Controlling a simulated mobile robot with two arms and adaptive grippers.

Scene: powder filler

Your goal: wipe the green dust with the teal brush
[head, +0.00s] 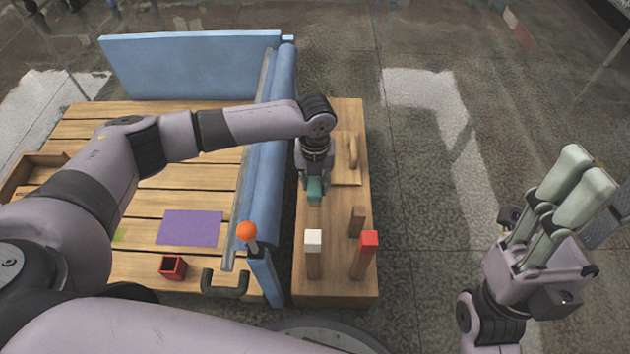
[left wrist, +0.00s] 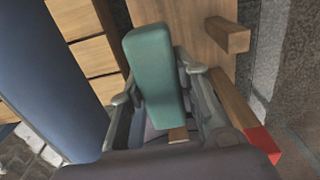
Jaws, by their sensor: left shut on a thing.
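The teal brush (head: 314,188) is at my left gripper (head: 313,178), above the narrow wooden bench (head: 335,280) on the right. In the left wrist view the brush's teal block (left wrist: 153,75) stands between the fingers, which are shut on it; a bit of wood shows at its lower end. A small green patch, seemingly the green dust (head: 119,236), lies on the slatted table (head: 130,265), left of the purple sheet (head: 188,228). My right gripper (head: 585,175) is raised at far right, away from the bench; its finger gap is unclear.
A blue padded wall (head: 268,165) divides the slatted table from the bench. White-topped (head: 313,240) and red-topped (head: 368,241) wooden pieces and a plain post (head: 357,220) stand near the brush. A red box (head: 172,267), orange ball (head: 247,231) and dark handle (head: 224,283) are in front.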

